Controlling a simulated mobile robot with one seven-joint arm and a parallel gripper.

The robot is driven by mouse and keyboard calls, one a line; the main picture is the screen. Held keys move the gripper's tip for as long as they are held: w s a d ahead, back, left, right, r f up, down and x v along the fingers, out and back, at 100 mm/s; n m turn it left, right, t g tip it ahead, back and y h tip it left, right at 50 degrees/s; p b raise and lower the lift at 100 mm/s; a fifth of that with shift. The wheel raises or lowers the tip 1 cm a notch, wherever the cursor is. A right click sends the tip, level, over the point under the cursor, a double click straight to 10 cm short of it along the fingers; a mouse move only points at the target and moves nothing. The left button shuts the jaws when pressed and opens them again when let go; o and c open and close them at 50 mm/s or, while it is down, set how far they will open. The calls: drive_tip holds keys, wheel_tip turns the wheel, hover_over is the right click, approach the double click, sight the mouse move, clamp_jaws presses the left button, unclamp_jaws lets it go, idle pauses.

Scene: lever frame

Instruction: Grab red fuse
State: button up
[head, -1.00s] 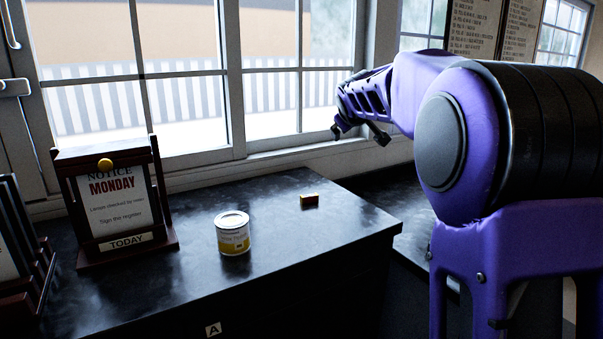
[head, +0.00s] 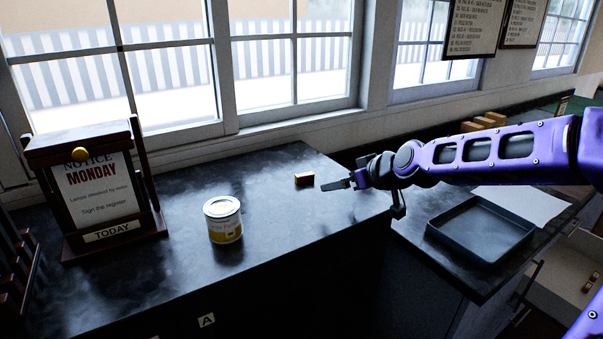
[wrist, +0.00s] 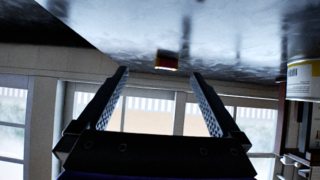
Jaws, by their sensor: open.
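The red fuse (head: 304,178) is a small red block with a yellowish end. It lies on the dark countertop (head: 270,215) near the window side. My gripper (head: 338,186) is just to the right of the fuse in the head view, apart from it. In the wrist view, which is upside down, the fuse (wrist: 166,61) shows beyond and between the two fingers. The fingers (wrist: 160,100) are spread wide with nothing between them.
A yellow and white tin (head: 223,222) stands left of the fuse. A wooden notice stand (head: 95,190) is farther left. A dark tray (head: 480,232) sits on the lower counter at right. The counter around the fuse is clear.

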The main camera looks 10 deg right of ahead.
wheel_tip(320, 180, up, 3)
drive_tip(key=s, duration=0.2)
approach(305, 174)
drive_tip(key=f, duration=0.1)
drive_tip(key=w+f, duration=0.1)
drive_tip(key=f, duration=0.1)
drive_tip(key=shift+w+a+t+y+b, duration=0.25)
drive_tip(key=shift+w+t+y+b, duration=0.05)
drive_tip(key=shift+w+t+y, duration=0.1)
drive_tip(key=shift+r+x, duration=0.15)
drive_tip(key=shift+x, duration=0.9)
drive_tip(key=shift+r+x, duration=0.2)
drive_tip(key=shift+x, duration=1.6)
